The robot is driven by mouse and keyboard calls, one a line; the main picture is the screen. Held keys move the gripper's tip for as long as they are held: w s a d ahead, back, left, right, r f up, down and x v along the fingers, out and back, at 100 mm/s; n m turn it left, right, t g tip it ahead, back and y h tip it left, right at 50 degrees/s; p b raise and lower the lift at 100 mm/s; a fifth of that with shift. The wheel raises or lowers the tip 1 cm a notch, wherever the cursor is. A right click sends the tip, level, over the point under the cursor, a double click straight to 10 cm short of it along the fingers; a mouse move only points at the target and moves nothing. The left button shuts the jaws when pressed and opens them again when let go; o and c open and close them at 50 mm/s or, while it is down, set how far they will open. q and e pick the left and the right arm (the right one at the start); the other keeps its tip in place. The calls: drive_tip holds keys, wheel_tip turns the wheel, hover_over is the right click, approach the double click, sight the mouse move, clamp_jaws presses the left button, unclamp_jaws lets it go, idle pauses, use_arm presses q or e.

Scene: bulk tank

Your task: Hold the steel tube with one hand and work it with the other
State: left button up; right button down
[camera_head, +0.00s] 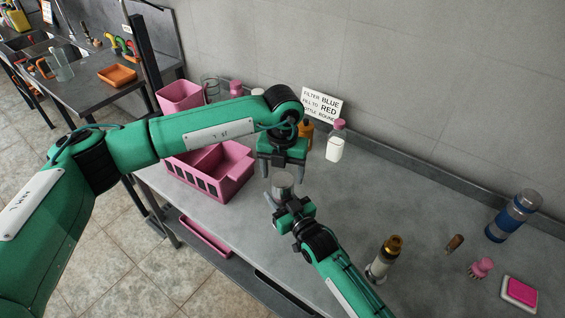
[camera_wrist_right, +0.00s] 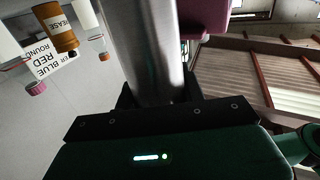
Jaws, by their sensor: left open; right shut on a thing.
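The steel tube (camera_head: 283,181) stands roughly upright above the table in the head view, mostly hidden by my grippers. It fills the middle of the right wrist view (camera_wrist_right: 142,48) as a wide shiny cylinder. My right gripper (camera_head: 281,203) is shut on the tube's lower part. Its dark jaws (camera_wrist_right: 160,96) also show around the tube in the wrist view. My left gripper (camera_head: 282,170) points down directly over the tube's top end, open, with one finger on each side. Whether its fingers touch the tube cannot be told.
A pink crate (camera_head: 228,190) stands left of the grippers. Behind are a brown bottle (camera_head: 307,128), a pink-capped white bottle (camera_head: 335,146) and a sign (camera_head: 321,103). A brass-topped cylinder (camera_head: 381,262), blue bottle (camera_head: 512,217) and pink pad (camera_head: 520,291) stand right.

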sight(284, 180)
use_arm(q)
drive_tip(key=shift+f, duration=2.35)
drive_tip(key=c, duration=1)
drive_tip(key=shift+m, duration=1.8)
drive_tip(key=o, duration=1)
drive_tip(key=shift+o, duration=0.4)
drive_tip(key=shift+s+d, duration=0.15)
drive_tip(key=shift+d, duration=0.05)
